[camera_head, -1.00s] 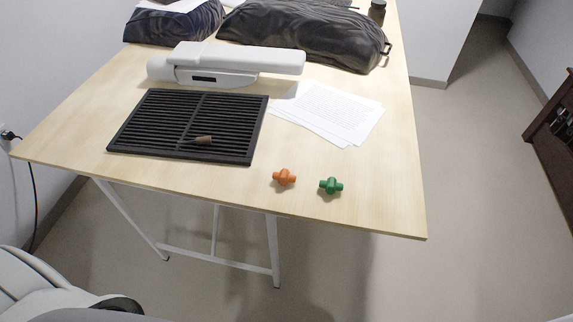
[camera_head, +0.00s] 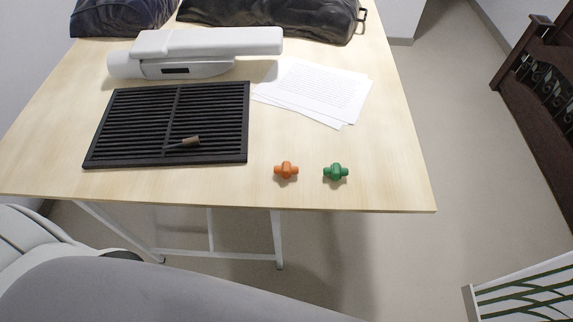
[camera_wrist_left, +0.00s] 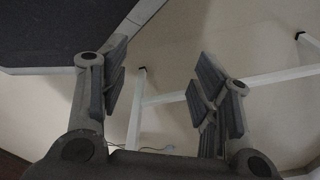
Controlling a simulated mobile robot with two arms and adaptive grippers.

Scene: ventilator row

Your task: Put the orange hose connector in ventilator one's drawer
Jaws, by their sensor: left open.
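The orange hose connector (camera_head: 286,170) lies on the wooden table (camera_head: 400,190) near its front edge. A green connector (camera_head: 336,172) of similar shape lies just to its right, apart from it. My left gripper (camera_wrist_left: 160,88) is open and empty in the left wrist view, with the floor and white table legs behind it. Neither gripper shows in the head view, so the left one is clear of the connectors. No ventilator or drawer that I can make out is in view.
A black slatted rack (camera_head: 168,124) with a small brown-handled item (camera_head: 184,142) lies left of the connectors. Behind are a white device (camera_head: 195,52), papers (camera_head: 318,92) and dark bags (camera_head: 270,20). Dark wooden furniture (camera_head: 545,80) stands at right. The table's front right is clear.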

